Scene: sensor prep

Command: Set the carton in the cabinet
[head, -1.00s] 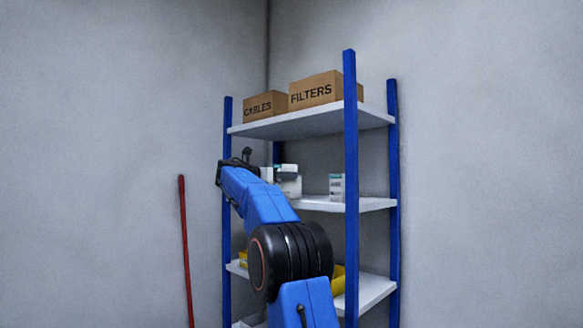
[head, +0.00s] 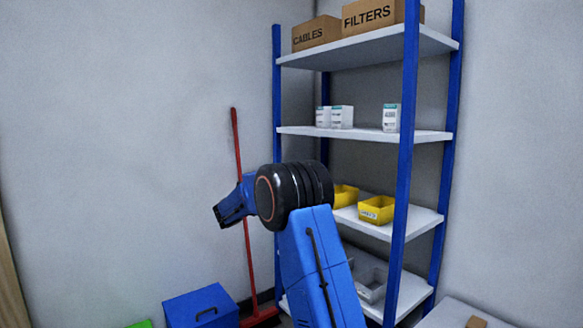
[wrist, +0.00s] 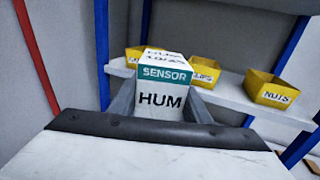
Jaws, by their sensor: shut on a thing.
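A white carton (wrist: 161,100) with a teal band reading SENSOR and the word HUM shows in the wrist view. My gripper (wrist: 160,112) is shut on it, with a grey finger at each side. The fingers and the held carton are hidden there. No cabinet can be made out in either view.
The blue-posted shelf rack (head: 411,150) bears several white cartons on one shelf, yellow bins (head: 376,209) below and cardboard boxes (head: 366,16) on top. A red broom (head: 240,160) leans on the wall. A blue box (head: 201,307) stands low at left.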

